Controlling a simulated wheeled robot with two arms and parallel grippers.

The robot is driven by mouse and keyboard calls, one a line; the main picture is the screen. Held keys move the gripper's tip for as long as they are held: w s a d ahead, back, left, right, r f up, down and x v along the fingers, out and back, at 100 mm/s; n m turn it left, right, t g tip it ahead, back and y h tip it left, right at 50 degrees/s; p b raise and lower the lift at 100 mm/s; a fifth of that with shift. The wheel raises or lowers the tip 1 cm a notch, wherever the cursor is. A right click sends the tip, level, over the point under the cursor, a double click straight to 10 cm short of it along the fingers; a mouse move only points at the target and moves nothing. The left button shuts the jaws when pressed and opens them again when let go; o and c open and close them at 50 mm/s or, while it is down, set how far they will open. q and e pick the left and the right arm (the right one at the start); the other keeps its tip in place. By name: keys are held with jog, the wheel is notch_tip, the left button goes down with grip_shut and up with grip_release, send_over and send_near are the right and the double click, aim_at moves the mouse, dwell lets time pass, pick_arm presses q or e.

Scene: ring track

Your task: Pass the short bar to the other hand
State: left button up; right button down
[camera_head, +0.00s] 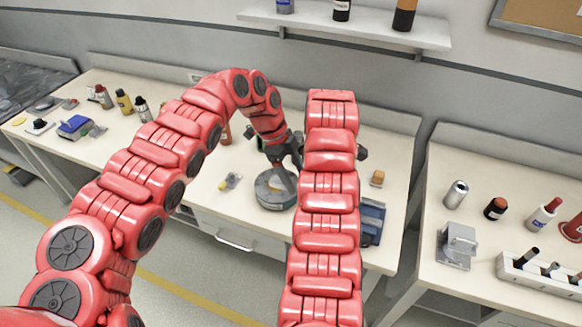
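My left gripper (284,160) points down over the table, above a round grey-green turntable-like disc (270,199). A greyish-brown piece (284,180) shows below its dark fingers, over the disc; I cannot tell whether it is the short bar or part of the gripper. My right arm rises through the middle of the view and hides most of my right gripper (362,153); only a dark part of it shows at the arm's right edge. I cannot see whether either gripper is open or shut. No short bar can be made out for certain.
The table (225,205) carries bottles and a blue item (75,126) at left, a small yellow-grey piece (230,182), a tan block (377,178) and a blue box (371,222). A right-hand table holds a metal bracket (457,246) and white rack (540,277). A wall shelf (345,29) is above.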

pick_arm(q)
grip_shut()
pick_arm(e)
jog(key=shift+a, duration=0.15)
jog(key=shift+c, duration=2.1)
grip_release()
jog(key=shift+r, duration=0.15)
